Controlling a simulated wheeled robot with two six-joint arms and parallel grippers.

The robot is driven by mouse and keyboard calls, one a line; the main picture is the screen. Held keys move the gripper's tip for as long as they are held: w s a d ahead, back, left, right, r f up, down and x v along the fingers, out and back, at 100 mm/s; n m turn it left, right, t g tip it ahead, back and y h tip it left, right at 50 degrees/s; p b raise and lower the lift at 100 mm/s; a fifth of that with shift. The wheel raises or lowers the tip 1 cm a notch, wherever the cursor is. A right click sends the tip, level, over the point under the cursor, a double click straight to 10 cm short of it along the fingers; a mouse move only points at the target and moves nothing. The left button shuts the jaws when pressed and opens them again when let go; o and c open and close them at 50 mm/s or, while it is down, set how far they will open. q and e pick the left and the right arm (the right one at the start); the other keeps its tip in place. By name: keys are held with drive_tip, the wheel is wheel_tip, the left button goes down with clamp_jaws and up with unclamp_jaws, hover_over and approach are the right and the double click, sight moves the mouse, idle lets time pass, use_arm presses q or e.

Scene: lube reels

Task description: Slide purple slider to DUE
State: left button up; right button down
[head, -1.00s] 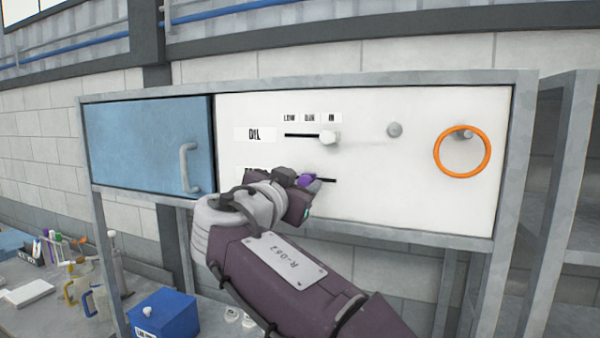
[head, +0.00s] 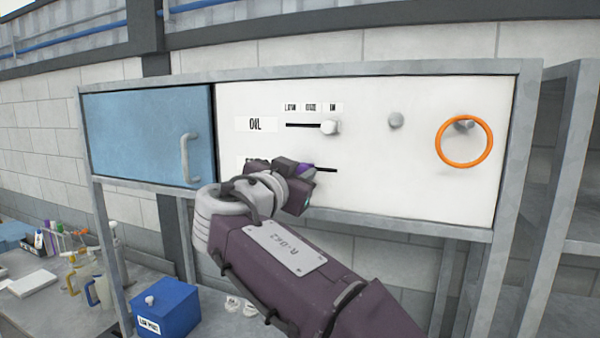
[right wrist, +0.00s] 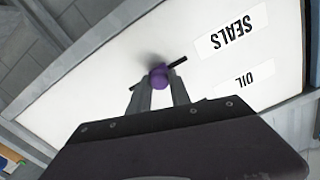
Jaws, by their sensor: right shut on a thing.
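The purple slider (head: 305,169) sits on the lower slot of the white panel (head: 420,180), mostly hidden behind my right gripper. A short piece of slot shows to the slider's right. Three small labels (head: 311,107) stand above the upper slot, too blurred to read surely; the slider is roughly below the middle one. My left gripper is not in view.
A SEALS label (right wrist: 226,37) is by the lower slot. An orange ring (head: 441,150) hangs at right, a blue door (head: 148,135) is left.

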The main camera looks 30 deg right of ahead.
drive_tip(key=shift+r, duration=0.2)
idle(0.6)
drive_tip(key=shift+s+d+b, duration=0.25)
drive_tip(key=shift+s+b, duration=0.1)
drive_tip(key=shift+b, duration=0.75)
drive_tip(key=c, duration=1.2)
unclamp_jaws()
drive_tip(key=shift+f, duration=0.1)
